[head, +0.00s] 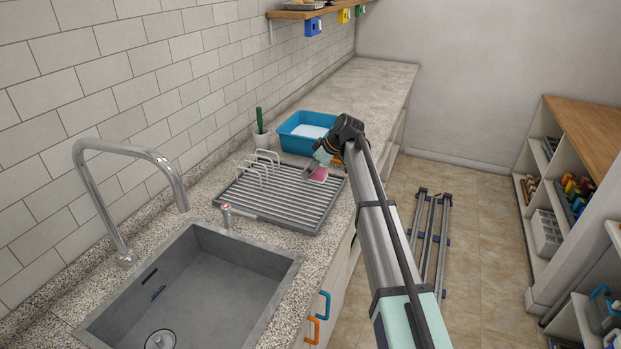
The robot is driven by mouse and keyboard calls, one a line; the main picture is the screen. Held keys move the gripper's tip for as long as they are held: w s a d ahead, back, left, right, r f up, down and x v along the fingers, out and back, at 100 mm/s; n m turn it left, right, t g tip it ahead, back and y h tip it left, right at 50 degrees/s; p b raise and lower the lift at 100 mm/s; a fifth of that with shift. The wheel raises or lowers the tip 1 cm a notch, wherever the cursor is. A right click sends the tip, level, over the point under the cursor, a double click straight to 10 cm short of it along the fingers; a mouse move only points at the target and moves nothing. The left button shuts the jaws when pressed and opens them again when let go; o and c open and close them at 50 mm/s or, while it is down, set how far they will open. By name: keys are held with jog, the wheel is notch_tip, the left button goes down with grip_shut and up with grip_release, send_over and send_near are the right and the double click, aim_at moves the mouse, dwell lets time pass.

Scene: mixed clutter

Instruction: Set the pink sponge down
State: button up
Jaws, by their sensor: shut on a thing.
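The pink sponge (319,174) shows at the end of my arm in the head view, over the right back part of the grey ribbed drying rack (300,208). My gripper (316,167) is shut on the sponge. The gripper is small here and partly hidden by my own arm. I cannot tell whether the sponge touches the rack or is held just above it.
A blue basin (283,136) stands just behind the rack. A cup with a green-handled brush (260,128) is by the wall. The sink (215,285) and its tall tap (88,205) are in front. The counter beyond the basin (370,85) is clear.

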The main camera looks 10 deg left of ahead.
aim_at(311, 179)
jog(key=shift+f+p, duration=0.45)
jog(key=shift+f, duration=1.75)
jog(key=shift+f, duration=0.1)
jog(key=o, duration=1.4)
jog(key=shift+r, duration=0.2)
jog(key=b+v, duration=0.2)
jog(key=v, duration=0.9)
jog(key=shift+s+d+r, duration=0.15)
jog(key=shift+d+r, duration=0.05)
jog(key=shift+r, duration=0.15)
